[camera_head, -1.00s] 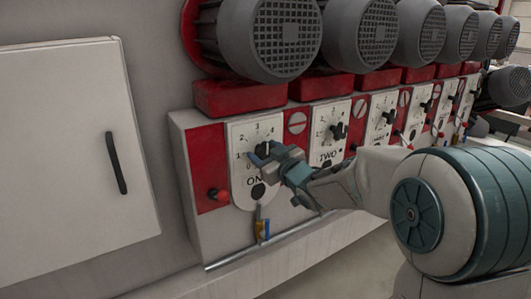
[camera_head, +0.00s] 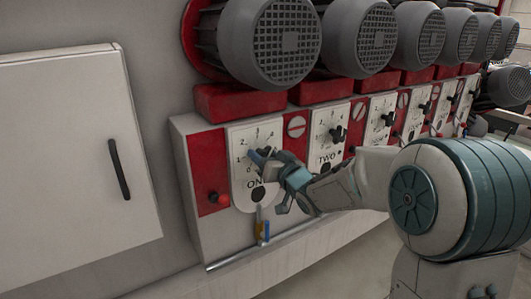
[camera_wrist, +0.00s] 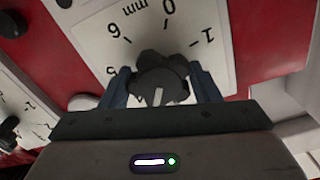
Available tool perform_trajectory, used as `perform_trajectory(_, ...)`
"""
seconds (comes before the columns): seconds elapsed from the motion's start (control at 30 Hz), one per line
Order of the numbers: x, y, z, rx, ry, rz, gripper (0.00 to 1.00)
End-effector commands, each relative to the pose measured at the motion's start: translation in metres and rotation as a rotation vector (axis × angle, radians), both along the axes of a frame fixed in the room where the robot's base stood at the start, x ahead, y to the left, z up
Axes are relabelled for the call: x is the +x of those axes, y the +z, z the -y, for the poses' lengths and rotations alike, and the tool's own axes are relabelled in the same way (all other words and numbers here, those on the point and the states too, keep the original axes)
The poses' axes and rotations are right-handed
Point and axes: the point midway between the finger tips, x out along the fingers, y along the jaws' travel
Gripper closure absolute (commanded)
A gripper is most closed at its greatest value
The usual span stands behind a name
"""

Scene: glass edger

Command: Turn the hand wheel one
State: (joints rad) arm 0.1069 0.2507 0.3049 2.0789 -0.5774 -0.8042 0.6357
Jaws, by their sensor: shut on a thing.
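The hand wheel on dial one is a small black knob (camera_wrist: 160,82) in the middle of a white scale plate (camera_head: 241,138) lettered "ON", the rest hidden by my gripper. In the wrist view the plate appears turned over, with 6, 0 and 1 above the knob. A pale mark on the knob's face points toward the bottom of that picture. My gripper (camera_wrist: 162,90) is shut on the knob, one blue-grey finger on each side. In the head view my gripper (camera_head: 263,158) reaches in from the right and covers part of the dial.
Dial two (camera_head: 326,135) and several similar dials run off to the right. Grey motors (camera_head: 268,42) overhang the panel. A cabinet door (camera_head: 70,160) stands at left.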

Motion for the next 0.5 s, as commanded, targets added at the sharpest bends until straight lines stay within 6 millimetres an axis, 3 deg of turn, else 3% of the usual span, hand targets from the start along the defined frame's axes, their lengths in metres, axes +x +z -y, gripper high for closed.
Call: perform_trajectory(0.5, 0.0003, -0.0007, 0.0009, 0.236, -0.001, -0.162, 0.67)
